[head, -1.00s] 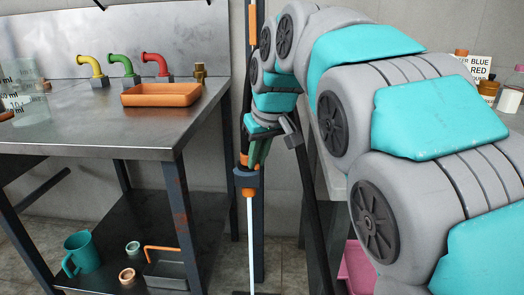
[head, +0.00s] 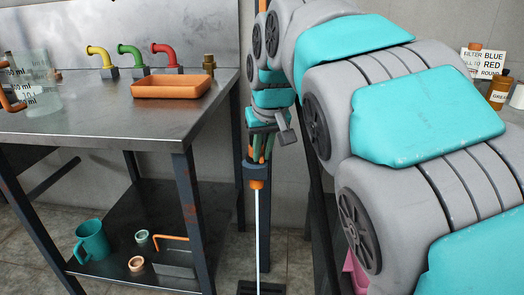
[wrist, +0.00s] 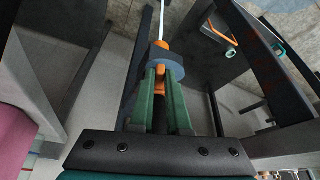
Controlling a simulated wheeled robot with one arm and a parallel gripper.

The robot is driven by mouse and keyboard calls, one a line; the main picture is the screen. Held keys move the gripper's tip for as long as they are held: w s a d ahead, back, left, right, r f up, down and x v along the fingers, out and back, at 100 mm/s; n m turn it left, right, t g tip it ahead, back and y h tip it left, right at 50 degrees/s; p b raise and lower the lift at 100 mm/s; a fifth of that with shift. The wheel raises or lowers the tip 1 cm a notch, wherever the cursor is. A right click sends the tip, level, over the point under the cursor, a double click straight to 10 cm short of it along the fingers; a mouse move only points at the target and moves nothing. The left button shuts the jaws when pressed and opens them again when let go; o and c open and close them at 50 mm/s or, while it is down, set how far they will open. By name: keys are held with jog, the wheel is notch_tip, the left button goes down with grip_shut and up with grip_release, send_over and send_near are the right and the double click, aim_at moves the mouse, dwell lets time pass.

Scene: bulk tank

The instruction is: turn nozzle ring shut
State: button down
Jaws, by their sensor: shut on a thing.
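The nozzle ring (head: 255,171) is a dark blue-grey collar on an upright line, with an orange spout (head: 257,184) below it. A thin white stream (head: 257,240) runs from the spout down to a dark grate (head: 262,288) on the floor. My gripper (head: 260,158) is at the ring from above, its green fingers shut on an orange part at the ring. The wrist view shows the ring (wrist: 160,65) just beyond my gripper (wrist: 160,78), with the orange spout tip and stream past it. The fingers partly hide the ring's near side.
A steel table (head: 100,128) on the left holds an orange tray (head: 172,86), coloured taps and a clear jug (head: 38,90). Its lower shelf holds a teal mug (head: 92,240) and small rings. Bottles (head: 498,93) and a sign stand at the right, behind my arm.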

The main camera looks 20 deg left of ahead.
dwell(0.4)
jog(key=c, duration=0.9)
grip_release()
jog(key=shift+r, duration=0.1)
jog(key=shift+v, duration=3.8)
